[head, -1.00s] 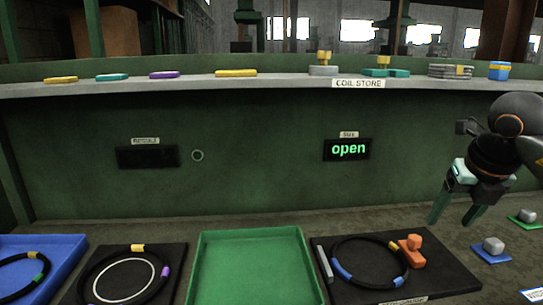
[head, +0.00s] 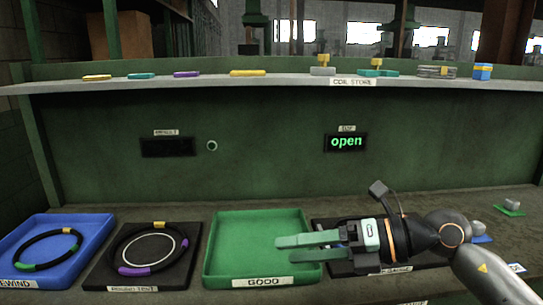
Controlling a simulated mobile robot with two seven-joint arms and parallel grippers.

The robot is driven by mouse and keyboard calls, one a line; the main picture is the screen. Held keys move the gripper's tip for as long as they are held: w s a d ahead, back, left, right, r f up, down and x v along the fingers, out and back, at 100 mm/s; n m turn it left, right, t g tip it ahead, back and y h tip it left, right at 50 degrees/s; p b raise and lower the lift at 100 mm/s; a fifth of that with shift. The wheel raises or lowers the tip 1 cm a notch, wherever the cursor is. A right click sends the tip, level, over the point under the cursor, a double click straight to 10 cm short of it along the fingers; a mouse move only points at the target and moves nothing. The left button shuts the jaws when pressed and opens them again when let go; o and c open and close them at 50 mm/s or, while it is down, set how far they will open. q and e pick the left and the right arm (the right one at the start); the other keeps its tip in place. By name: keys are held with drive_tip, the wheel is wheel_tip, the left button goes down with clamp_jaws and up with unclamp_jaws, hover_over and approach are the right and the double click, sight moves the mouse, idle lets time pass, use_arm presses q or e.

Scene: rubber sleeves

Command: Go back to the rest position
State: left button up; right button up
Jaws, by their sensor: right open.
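My right gripper (head: 279,249) comes in from the right with its two green fingers pointing left. It is open, with nothing seen between the fingers. Its fingertips appear over the right front part of the green tray (head: 216,240), labelled GOOD, which looks empty; their height above it is hard to tell. The gripper and wrist cover most of the dark gauge mat (head: 335,268) and whatever lies on it. My left gripper is not in view.
A blue tray (head: 97,238) at the left holds a black ring (head: 47,236). A dark test mat (head: 100,270) holds another ring (head: 182,248) with yellow and purple bands. A shelf (head: 205,82) with small coloured parts runs behind.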

wheel_tip(320, 180, up, 4)
drive_tip(key=s+a+m+t+y, duration=0.2)
drive_tip(key=m+y, duration=0.1)
drive_tip(key=y, duration=0.2)
drive_tip(key=w+d+r+m+t+h, duration=0.25)
drive_tip(key=d+m+t, duration=0.25)
drive_tip(key=m+t, duration=0.75)
drive_tip(key=w+d+f+m+h, duration=0.2)
drive_tip(key=d+f+m+h, duration=1)
drive_tip(key=f+m+h, duration=0.5)
drive_tip(key=s+d+f+m+g, duration=0.2)
drive_tip(key=s+f+g, duration=0.1)
drive_tip(key=s+f, duration=0.3)
drive_tip(key=s+d+f+m+g, duration=0.15)
drive_tip(key=s+f+g, duration=0.25)
drive_tip(key=f, duration=0.4)
drive_tip(key=s+a+f+m+g, duration=0.1)
drive_tip(key=s+f+g, duration=0.35)
drive_tip(key=s, duration=0.35)
drive_tip(key=s+a+f+g, duration=0.1)
drive_tip(key=s+f+g, duration=0.2)
drive_tip(key=s+f, duration=0.35)
drive_tip(key=w+a+f+t+y+p, duration=0.2)
drive_tip(key=w+a+f+t+p, duration=0.1)
drive_tip(key=a+f+t, duration=0.1)
drive_tip(key=shift+w+f+t+y+p, duration=0.35)
drive_tip(key=shift+f+t, duration=0.45)
drive_tip(key=shift+t, duration=0.2)
